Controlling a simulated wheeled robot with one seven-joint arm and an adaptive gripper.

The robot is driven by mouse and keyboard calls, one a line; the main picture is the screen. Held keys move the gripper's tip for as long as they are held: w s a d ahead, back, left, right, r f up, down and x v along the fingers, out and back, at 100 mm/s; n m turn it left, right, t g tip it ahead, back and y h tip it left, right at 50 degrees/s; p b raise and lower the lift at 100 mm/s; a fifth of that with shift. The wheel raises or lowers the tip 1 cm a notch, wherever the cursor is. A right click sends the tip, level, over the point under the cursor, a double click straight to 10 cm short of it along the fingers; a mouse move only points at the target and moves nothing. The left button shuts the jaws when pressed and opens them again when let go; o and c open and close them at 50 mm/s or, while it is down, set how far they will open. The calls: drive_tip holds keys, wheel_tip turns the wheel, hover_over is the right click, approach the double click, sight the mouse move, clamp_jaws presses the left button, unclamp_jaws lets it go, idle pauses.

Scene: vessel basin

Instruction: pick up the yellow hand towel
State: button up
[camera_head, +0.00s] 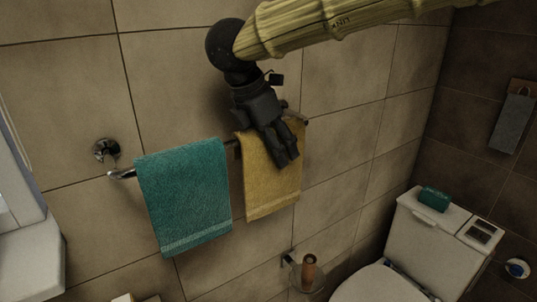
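The yellow hand towel (270,187) hangs folded over the wall rail, to the right of a teal towel. My gripper (287,160) is in front of the yellow towel's upper right part, with its fingers pointing down. It hides part of the towel's top and the rail there. The two dark fingers look close together, but I cannot tell whether they are open or shut. I cannot tell whether they touch the cloth.
The teal towel (187,195) hangs on the same chrome rail (122,175). A toilet (432,240) stands at lower right with a green box (435,199) on its tank. A holder with a brown item (308,272) is below the yellow towel. A grey towel (512,124) hangs at far right.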

drive_tip(key=c, duration=1)
